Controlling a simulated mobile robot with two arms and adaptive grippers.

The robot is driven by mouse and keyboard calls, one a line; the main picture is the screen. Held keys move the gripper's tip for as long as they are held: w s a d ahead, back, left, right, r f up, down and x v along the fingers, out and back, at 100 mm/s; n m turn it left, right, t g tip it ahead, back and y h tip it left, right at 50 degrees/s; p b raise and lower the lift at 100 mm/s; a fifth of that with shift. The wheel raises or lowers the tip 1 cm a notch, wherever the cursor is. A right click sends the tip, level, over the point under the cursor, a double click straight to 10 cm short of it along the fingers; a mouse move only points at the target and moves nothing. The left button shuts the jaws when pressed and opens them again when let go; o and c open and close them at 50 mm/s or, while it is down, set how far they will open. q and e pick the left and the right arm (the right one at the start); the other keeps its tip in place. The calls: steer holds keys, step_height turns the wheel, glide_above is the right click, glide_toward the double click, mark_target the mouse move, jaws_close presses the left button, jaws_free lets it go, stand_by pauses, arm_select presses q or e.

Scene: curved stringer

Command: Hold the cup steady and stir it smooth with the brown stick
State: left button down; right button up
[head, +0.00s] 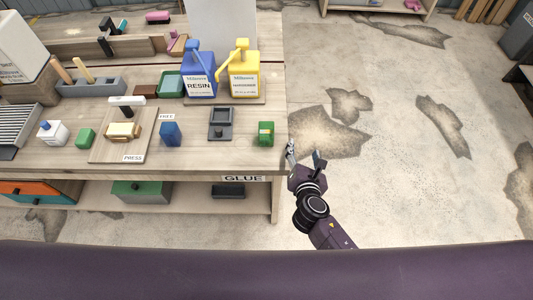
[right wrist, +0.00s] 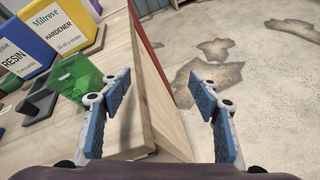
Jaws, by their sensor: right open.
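My right gripper (head: 305,157) is open and empty, just off the right end of the workbench (head: 215,155). In the right wrist view its two blue fingertips (right wrist: 160,95) stand apart with the bench corner between them. A small green container with a label (head: 265,133) stands near the bench's right end, left of my right gripper and apart from it. It also shows in the right wrist view (right wrist: 78,80), beyond the left finger. I cannot tell whether it is the cup. Two tan sticks stand in a grey holder (head: 92,88) at the back left; no clearly brown stick shows. My left gripper is not in view.
A blue resin jug (head: 199,82) and a yellow hardener jug (head: 244,80) stand at the back. A dark grey device (head: 220,124), a blue block (head: 170,133) and a wooden press board (head: 115,150) stand in front. The floor right of the bench is clear.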

mark_target(266, 136)
steer(key=s+a+r+n, duration=0.1)
steer(key=a+r+n, duration=0.1)
steer(key=a, duration=0.2)
steer(key=s+a+r+n, duration=0.1)
steer(key=s+a+r, duration=0.1)
steer(key=a, duration=0.1)
steer(key=s+a+r+n+t, duration=0.1)
steer(key=a+r+n, duration=0.1)
steer(key=a, duration=0.2)
steer(key=shift+s+a+r+n+y, duration=0.3)
steer(key=shift+s+a+r, duration=0.05)
steer(key=x, duration=1.1)
steer(key=shift+w+f, duration=0.1)
steer(key=shift+w, duration=0.15)
steer(key=c, duration=1.2)
